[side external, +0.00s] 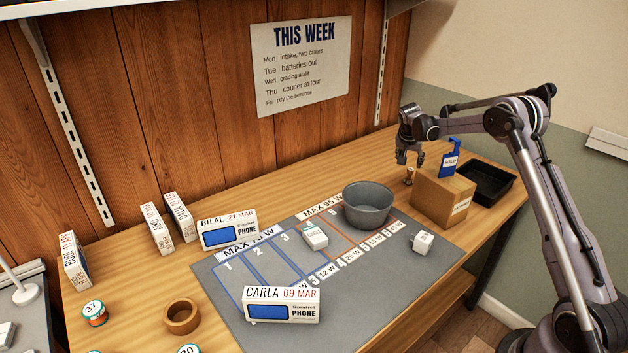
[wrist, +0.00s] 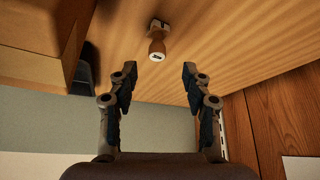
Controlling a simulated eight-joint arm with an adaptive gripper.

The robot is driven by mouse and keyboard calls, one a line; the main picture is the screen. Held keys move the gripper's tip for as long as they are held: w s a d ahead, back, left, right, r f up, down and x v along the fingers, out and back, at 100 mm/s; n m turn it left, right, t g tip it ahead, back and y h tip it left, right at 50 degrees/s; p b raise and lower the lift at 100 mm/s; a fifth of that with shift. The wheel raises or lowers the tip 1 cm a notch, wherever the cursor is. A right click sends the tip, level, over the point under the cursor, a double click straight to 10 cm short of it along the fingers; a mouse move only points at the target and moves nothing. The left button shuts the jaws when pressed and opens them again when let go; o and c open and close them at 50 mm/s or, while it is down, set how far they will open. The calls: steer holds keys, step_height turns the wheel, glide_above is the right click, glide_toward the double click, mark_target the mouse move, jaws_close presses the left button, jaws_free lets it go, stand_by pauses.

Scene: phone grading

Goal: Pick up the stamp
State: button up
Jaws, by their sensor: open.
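The stamp (wrist: 157,45) has a brown wooden handle with a pale round end, and it stands on the wooden bench top. In the side external view the stamp (side external: 409,176) is small, at the back of the bench just left of the cardboard box. My gripper (side external: 409,158) is above it, pointing down, with its fingers apart. In the wrist view my gripper (wrist: 158,82) is open and empty, and the stamp shows between and beyond the fingertips. The fingers look clear of the stamp.
A grey bowl (side external: 368,208) stands to the left on the grey mat (side external: 390,270). Labelled phone boxes are further left.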

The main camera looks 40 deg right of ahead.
mark_target(410, 170)
steer(key=shift+s+x, duration=0.2)
steer(key=shift+x, duration=3.35)
steer(key=shift+f, duration=0.1)
jaws_close()
